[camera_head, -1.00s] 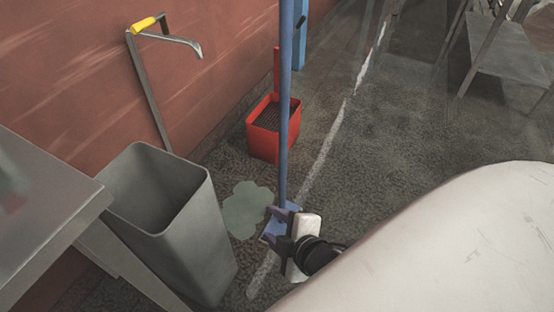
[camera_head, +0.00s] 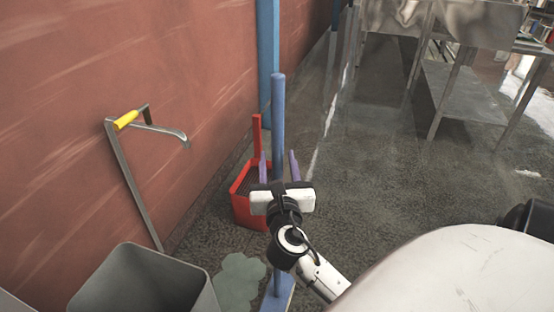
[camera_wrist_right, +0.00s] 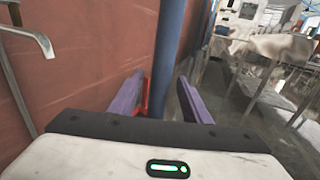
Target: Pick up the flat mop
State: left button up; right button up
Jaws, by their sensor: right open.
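The flat mop stands upright, with a blue handle (camera_head: 278,120) and a flat blue head (camera_head: 278,294) on the floor. My right gripper (camera_head: 279,160) is open, its two purple fingers pointing away on either side of the handle as seen in the head view. In the right wrist view the handle (camera_wrist_right: 169,55) rises between the spread fingers (camera_wrist_right: 158,95). The fingers do not touch it there; how deep it sits between them is hard to tell. My gripper body hides the middle of the handle. My left gripper is not in view.
A grey bin (camera_head: 145,280) is at the lower left. A blue post (camera_head: 268,50) and metal tables (camera_head: 462,90) stand farther back.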

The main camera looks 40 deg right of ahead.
jog(key=x, duration=0.5)
jog(key=shift+w+d+r, duration=0.1)
jog(key=shift+d+r, duration=0.05)
jog(key=shift+r, duration=0.15)
grip_shut()
dwell(1.0)
jog(key=shift+r, duration=0.2)
